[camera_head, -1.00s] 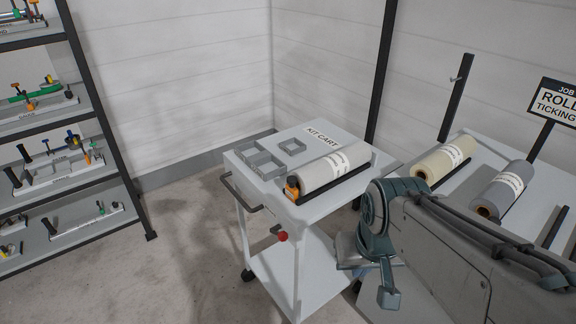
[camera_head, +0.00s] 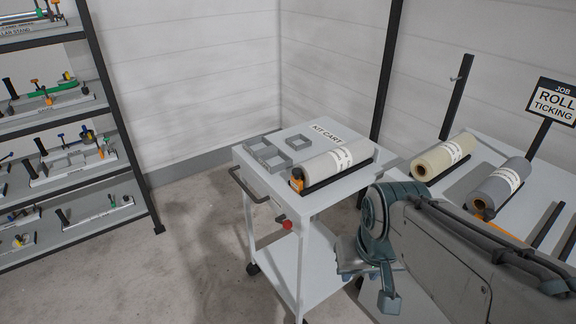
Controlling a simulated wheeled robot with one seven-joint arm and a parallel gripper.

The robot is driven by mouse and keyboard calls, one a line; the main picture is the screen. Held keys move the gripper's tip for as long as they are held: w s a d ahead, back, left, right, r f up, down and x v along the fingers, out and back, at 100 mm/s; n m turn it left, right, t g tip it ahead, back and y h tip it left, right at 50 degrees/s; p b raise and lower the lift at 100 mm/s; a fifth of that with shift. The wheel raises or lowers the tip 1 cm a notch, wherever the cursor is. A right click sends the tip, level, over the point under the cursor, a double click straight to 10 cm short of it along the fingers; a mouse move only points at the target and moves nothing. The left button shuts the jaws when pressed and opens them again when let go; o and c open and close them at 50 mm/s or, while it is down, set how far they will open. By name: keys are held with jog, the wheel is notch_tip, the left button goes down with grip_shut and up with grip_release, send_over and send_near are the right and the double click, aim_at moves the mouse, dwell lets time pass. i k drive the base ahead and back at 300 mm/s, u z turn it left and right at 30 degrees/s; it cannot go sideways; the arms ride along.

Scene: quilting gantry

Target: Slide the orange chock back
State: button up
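A small orange chock (camera_head: 296,181) sits at the near left end of the pale roll (camera_head: 335,160) on the kit cart (camera_head: 318,203). The roll lies in a dark cradle on the cart top, and the chock looks close against its end. My gripper (camera_head: 372,278) hangs at the end of my arm, right of the cart and below its top level in the picture. It is apart from the chock. Its fingers are seen at an angle and partly hidden, so I cannot tell if it is open.
Grey open trays (camera_head: 270,155) stand on the cart's back left. A handle (camera_head: 247,186) and red knob (camera_head: 287,224) stick out in front. A table at right holds a cream roll (camera_head: 440,160) and a grey roll (camera_head: 497,190). A shelf (camera_head: 110,150) stands left; the floor between is clear.

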aim_at(296, 184)
jog(key=z, duration=0.05)
jog(key=k, duration=1.1)
jog(key=z, duration=0.5)
jog(key=i, duration=1.95)
jog(key=u, duration=0.7)
jog(key=i, duration=0.35)
jog(key=u, duration=0.4)
